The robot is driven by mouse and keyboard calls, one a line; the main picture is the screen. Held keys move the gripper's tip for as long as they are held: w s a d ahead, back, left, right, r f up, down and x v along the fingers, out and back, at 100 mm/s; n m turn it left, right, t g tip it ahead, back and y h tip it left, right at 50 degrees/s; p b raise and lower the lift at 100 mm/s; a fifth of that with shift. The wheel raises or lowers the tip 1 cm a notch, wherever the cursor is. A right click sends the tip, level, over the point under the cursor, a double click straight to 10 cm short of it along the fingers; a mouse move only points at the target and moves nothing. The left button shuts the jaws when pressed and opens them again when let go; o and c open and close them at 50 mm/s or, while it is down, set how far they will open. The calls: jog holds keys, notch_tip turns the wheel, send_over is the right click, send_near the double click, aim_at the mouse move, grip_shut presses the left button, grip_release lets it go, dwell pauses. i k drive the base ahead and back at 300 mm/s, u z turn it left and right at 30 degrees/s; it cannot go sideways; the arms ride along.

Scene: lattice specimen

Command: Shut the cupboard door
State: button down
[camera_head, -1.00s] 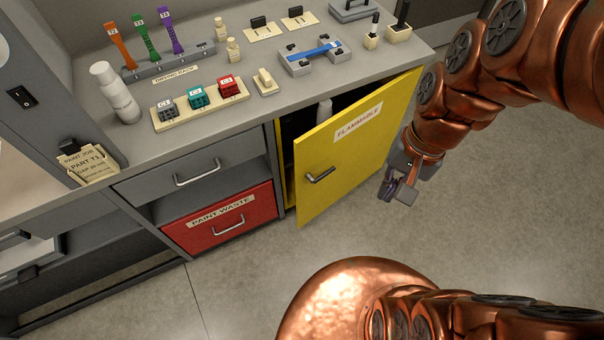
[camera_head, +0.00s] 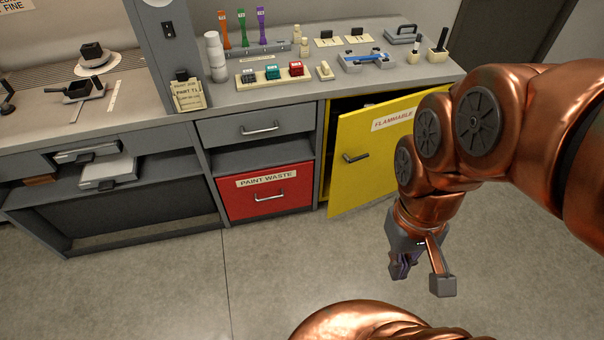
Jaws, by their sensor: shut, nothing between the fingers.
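The yellow cupboard door (camera_head: 360,184), labelled FLAMMABLE, stands ajar under the right part of the bench. Its black handle (camera_head: 355,158) is near its left edge, and a dark gap shows above its top edge. My gripper (camera_head: 421,274) is shut and empty. It hangs in front of the door, lower and to the right of the handle, apart from the door in this view. My arm hides the right part of the door and its right edge.
A red PAINT WASTE drawer (camera_head: 262,194) and a grey drawer (camera_head: 257,127) are left of the door. The bench top (camera_head: 340,95) holds a rack, coloured blocks and small tools. Open floor (camera_head: 270,270) lies in front.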

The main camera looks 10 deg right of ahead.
aim_at(376, 130)
jog(key=u, duration=0.3)
jog(key=i, duration=0.55)
jog(key=u, duration=0.6)
